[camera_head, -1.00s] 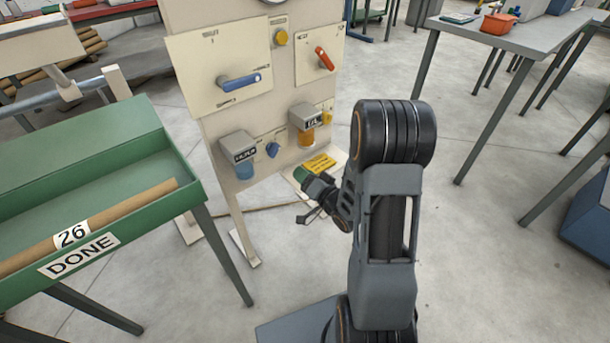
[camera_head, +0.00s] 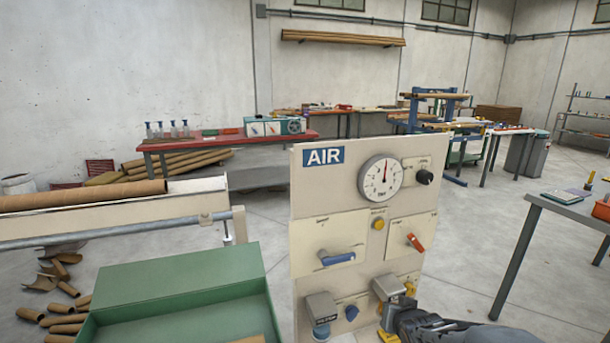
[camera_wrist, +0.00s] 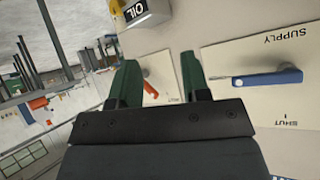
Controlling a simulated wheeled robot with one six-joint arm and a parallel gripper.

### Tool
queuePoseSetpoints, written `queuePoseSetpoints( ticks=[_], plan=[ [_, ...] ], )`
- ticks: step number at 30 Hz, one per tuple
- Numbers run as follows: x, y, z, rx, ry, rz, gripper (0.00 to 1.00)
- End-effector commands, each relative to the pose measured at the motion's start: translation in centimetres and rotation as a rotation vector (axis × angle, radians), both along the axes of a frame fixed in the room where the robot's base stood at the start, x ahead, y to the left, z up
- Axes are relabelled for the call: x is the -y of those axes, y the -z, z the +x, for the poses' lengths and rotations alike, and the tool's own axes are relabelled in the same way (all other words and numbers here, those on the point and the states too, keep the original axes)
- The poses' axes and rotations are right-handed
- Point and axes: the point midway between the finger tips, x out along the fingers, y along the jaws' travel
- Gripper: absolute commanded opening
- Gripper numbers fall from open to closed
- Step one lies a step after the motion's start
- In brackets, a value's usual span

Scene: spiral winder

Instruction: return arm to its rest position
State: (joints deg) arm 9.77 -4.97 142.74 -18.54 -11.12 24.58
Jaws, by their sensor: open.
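My gripper (camera_wrist: 160,78) shows in the wrist view with its two green fingers apart and nothing between them. Beyond the fingers is the cream AIR panel (camera_head: 313,222), with an orange-red lever (camera_wrist: 150,90) behind the gap and the blue SUPPLY lever (camera_wrist: 262,78) to the right. In the head view only a dark part of my arm shows at the bottom edge, in front of the panel's lower right. The rest of the arm is out of that view.
The panel carries a round gauge (camera_head: 381,178), a black knob (camera_head: 424,177) and a yellow button (camera_head: 379,224). A green tray (camera_head: 180,282) stands left of it, a grey table (camera_head: 575,209) at the right. Open floor lies between the panel and that table.

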Motion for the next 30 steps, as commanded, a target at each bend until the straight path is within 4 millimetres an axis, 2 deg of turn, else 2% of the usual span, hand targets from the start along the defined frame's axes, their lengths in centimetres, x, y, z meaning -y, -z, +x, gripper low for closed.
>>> queuePoseSetpoints(
  ticks=[1,3,9,12,18,30],
  plan=[
    [-0.5,-4.6,-1.2,-0.057,-0.002,-0.030,0.43],
    [-1.1,-7.6,-3.4,-0.158,-0.010,-0.059,0.43],
    [-3.5,-14.0,-9.6,-0.407,-0.096,-0.082,0.43],
    [-4.6,-16.2,-12.1,-0.493,-0.148,-0.078,0.43],
    [-5.9,-18.2,-15.1,-0.590,-0.219,-0.067,0.43],
    [-6.1,-18.3,-15.7,-0.610,-0.234,-0.064,0.43]
  ],
)
